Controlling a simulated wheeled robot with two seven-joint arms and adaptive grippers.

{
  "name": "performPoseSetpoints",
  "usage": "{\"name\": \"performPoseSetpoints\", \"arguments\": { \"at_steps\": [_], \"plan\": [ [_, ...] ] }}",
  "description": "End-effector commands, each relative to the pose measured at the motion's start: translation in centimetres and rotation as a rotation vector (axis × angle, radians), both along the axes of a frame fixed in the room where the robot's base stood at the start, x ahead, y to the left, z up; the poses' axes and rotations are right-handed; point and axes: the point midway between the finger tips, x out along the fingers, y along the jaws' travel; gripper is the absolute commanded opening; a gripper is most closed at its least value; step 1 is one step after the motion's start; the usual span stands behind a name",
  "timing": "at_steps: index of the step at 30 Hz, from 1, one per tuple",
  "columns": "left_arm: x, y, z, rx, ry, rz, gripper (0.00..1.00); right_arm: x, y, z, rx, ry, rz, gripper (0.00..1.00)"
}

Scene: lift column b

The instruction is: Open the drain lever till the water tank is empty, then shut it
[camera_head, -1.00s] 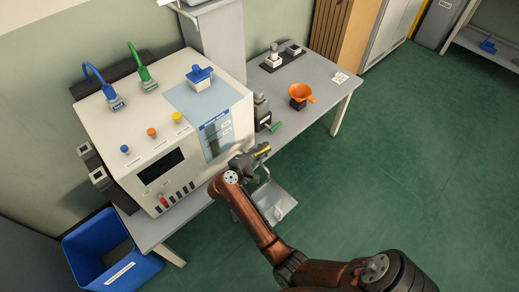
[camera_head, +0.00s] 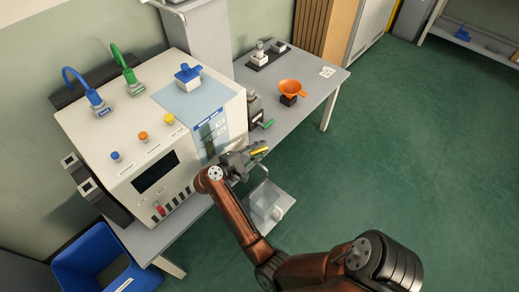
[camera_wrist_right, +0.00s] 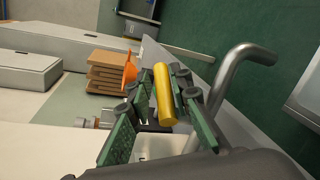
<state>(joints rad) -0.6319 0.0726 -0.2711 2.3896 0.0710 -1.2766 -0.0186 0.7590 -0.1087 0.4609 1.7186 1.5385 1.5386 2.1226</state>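The water tank machine (camera_head: 150,120) is a cream box on the table. A narrow tank window (camera_head: 212,138) is on its front; I cannot read the water level. A yellow-handled lever (camera_head: 259,150) sticks out low at the machine's front right, and its yellow grip (camera_wrist_right: 163,95) shows in the wrist view. My right gripper (camera_head: 240,160) is at this lever. In the wrist view its green-padded fingers (camera_wrist_right: 160,110) stand apart on either side of the yellow grip, seemingly without clamping it. My left gripper is not in view.
A bent metal pipe (camera_wrist_right: 245,65) lies close to the right fingers. A pale container (camera_head: 266,203) stands below the front edge. A green-handled valve (camera_head: 266,124), an orange funnel (camera_head: 291,87) and a blue bin (camera_head: 95,258) are nearby. The floor at right is clear.

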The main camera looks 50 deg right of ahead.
Motion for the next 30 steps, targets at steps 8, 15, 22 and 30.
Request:
{"name": "performPoseSetpoints", "arguments": {
  "at_steps": [8, 15, 22, 30],
  "plan": [
    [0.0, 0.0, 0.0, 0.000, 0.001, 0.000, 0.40, -0.3, -0.2, -0.2, 0.000, 0.004, -0.006, 0.30],
    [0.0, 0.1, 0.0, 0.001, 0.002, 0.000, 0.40, -0.1, 0.6, -0.2, 0.003, 0.005, -0.004, 0.30],
    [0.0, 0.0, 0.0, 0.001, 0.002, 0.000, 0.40, 0.7, 4.5, 0.7, 0.004, 0.005, -0.001, 0.30],
    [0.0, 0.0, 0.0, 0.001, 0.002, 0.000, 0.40, 1.5, 9.4, 1.8, 0.003, 0.004, -0.003, 0.30]
  ]
}}
